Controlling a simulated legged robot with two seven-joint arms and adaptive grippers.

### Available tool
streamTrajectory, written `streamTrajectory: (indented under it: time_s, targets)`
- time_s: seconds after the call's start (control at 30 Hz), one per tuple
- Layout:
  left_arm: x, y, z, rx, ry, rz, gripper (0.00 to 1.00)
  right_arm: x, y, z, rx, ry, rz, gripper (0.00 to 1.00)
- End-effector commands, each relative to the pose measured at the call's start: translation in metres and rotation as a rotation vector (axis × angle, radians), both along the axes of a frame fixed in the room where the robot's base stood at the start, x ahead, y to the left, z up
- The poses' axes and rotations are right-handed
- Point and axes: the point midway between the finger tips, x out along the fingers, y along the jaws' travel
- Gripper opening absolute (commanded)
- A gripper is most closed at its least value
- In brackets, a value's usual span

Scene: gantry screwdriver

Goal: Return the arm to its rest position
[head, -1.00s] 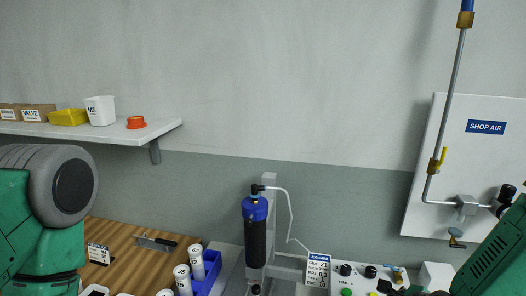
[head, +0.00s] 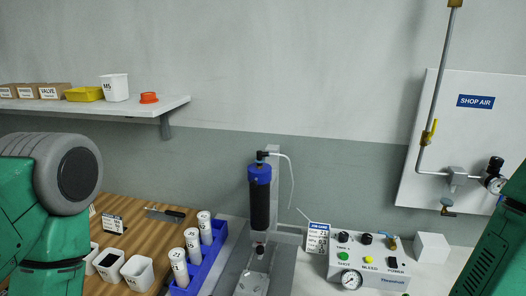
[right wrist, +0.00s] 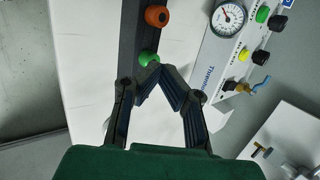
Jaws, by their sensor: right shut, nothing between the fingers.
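My right gripper (right wrist: 152,72) shows in the right wrist view. Its dark fingers are closed to a point with nothing between them, and the green wrist housing is below. In the head view only a green part of my right arm (head: 498,245) shows at the lower right edge. My left arm (head: 60,205) fills the lower left of the head view, and its gripper is out of view.
A control box (head: 368,268) with gauge and buttons stands at right; it also shows in the wrist view (right wrist: 232,50). A green knob (right wrist: 147,58) appears close to the fingertips. A blue rack (head: 208,262) holds white tubes. White bins (head: 138,272) and a shelf (head: 100,106) are at left.

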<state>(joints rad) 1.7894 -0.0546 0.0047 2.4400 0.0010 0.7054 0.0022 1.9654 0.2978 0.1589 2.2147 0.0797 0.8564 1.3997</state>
Motion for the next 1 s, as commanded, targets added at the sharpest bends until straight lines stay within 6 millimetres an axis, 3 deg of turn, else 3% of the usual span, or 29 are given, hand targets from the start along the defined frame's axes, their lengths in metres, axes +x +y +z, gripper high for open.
streamTrajectory:
  time_s: [0.17,0.33,0.53,0.7,1.0]
  targets:
    - [-0.001,0.0,-0.021,0.0,0.001,0.0,0.4,-0.051,0.011,-0.045,-0.192,0.111,0.347,0.0]
    - [-0.001,0.0,-0.046,0.0,0.001,0.0,0.4,-0.125,0.017,-0.095,-0.421,0.251,0.883,0.0]
    - [-0.001,0.0,-0.068,0.0,0.001,0.0,0.4,-0.2,0.013,-0.126,-0.582,0.352,1.461,0.0]
    - [-0.001,0.0,-0.074,0.0,0.001,0.0,0.4,-0.227,0.008,-0.133,-0.624,0.375,1.7,0.0]
    - [-0.001,0.0,-0.073,0.0,0.001,0.0,0.4,-0.23,0.008,-0.132,-0.629,0.376,1.738,0.0]
